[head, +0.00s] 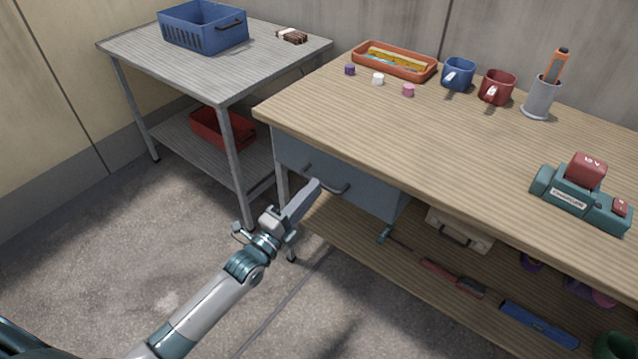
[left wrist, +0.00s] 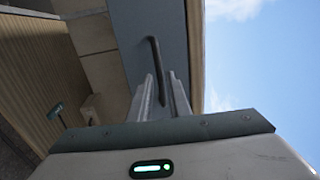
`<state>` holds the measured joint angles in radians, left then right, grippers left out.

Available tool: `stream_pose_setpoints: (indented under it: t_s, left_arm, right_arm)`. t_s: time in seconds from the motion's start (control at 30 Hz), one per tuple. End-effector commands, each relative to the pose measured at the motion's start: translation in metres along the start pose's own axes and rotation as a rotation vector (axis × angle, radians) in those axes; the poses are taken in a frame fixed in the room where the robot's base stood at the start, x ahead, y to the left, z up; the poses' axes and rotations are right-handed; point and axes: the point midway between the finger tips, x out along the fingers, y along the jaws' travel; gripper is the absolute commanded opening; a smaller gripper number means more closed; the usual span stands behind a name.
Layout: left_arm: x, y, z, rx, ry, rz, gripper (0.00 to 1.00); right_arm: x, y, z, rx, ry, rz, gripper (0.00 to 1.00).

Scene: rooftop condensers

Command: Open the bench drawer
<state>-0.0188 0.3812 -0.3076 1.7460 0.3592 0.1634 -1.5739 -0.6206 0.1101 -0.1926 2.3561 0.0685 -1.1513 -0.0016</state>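The bench drawer (head: 374,194) has a plain grey-blue front under the left end of the wooden bench (head: 420,150). It looks shut. Its dark bar handle (head: 339,190) is partly hidden by my left gripper (head: 314,186), which is right at it. In the left wrist view, the handle (left wrist: 155,62) runs down toward the gap between the two fingers of my left gripper (left wrist: 161,84). The fingers are apart, with the handle's near end seen between them; I cannot tell whether they touch it. My right gripper is in neither view.
On the bench top are an orange tray (head: 366,61), a blue mug (head: 458,75), a red mug (head: 496,88), a grey cup (head: 541,98) and a teal device (head: 570,198). A metal table (head: 215,75) stands left. The lower shelf (head: 400,285) holds tools. Floor is clear.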

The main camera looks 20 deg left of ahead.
Motion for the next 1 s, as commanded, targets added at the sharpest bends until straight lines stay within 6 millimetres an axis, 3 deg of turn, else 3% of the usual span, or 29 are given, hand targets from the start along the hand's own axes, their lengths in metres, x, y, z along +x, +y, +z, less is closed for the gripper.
stream_pose_setpoints:
  t_s: [0.23,0.67,0.73,0.77,1.0]
  left_arm:
    - [0.029,0.0,0.0,-0.001,0.0,-0.001,0.17]
    - [0.036,0.0,0.0,0.0,0.0,0.0,0.17]
    - [0.035,0.0,0.0,0.0,0.0,0.0,0.03]
    - [0.035,0.0,0.0,0.0,0.0,0.0,0.0]
    - [0.035,0.0,0.0,0.0,0.0,0.001,0.0]
  right_arm:
    - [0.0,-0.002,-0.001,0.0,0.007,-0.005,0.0]
    - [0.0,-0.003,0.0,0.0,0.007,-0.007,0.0]
    - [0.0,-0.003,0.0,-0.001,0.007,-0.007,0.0]
    - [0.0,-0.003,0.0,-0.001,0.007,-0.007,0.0]
    - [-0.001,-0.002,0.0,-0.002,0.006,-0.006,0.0]
